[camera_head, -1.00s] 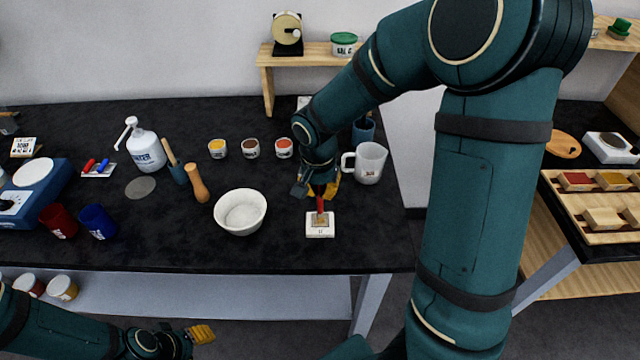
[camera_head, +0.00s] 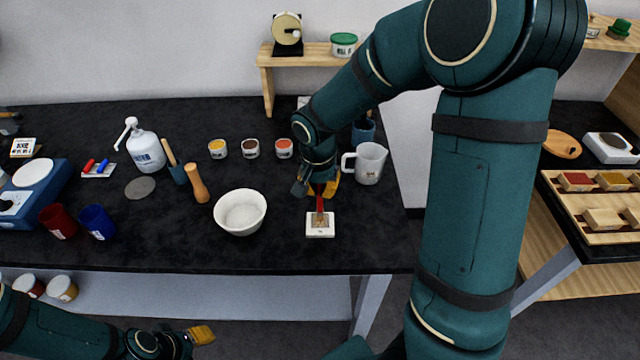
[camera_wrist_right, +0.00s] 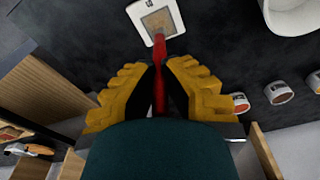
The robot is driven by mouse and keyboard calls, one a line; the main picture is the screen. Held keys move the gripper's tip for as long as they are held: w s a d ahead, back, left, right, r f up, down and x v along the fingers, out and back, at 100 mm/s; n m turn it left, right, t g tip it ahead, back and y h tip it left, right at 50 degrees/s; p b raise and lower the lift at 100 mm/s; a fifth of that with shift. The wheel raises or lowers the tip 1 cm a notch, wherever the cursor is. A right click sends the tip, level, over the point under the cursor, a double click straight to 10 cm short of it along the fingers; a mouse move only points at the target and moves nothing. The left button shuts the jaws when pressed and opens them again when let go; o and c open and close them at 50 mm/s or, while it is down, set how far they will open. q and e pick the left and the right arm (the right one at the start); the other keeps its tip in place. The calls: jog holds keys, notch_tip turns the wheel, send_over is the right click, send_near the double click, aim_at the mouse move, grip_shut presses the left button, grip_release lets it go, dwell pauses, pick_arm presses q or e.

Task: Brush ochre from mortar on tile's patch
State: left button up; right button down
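My right gripper (camera_head: 318,187) is shut on a red-handled brush (camera_head: 320,203), which also shows between the yellow fingers in the right wrist view (camera_wrist_right: 160,85). The brush points down at the white tile (camera_head: 312,235), its tip at or just above the tan patch (camera_wrist_right: 163,20); contact is unclear. The white mortar (camera_head: 226,226) stands left of the tile with pale material inside.
Three small pots, yellow (camera_head: 217,149), brown (camera_head: 250,149) and orange (camera_head: 284,149), stand behind the mortar. A clear jug (camera_head: 370,165) stands close right of my right gripper. Red (camera_head: 58,222) and blue (camera_head: 98,223) cups stand at left. The front table strip is clear.

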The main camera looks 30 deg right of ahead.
jog(key=shift+s+a, duration=0.35)
jog(key=shift+s, duration=0.2)
dwell(0.9)
jog(key=shift+r, duration=0.1)
jog(key=shift+r+p, duration=2.2)
jog(key=shift+r, duration=0.7)
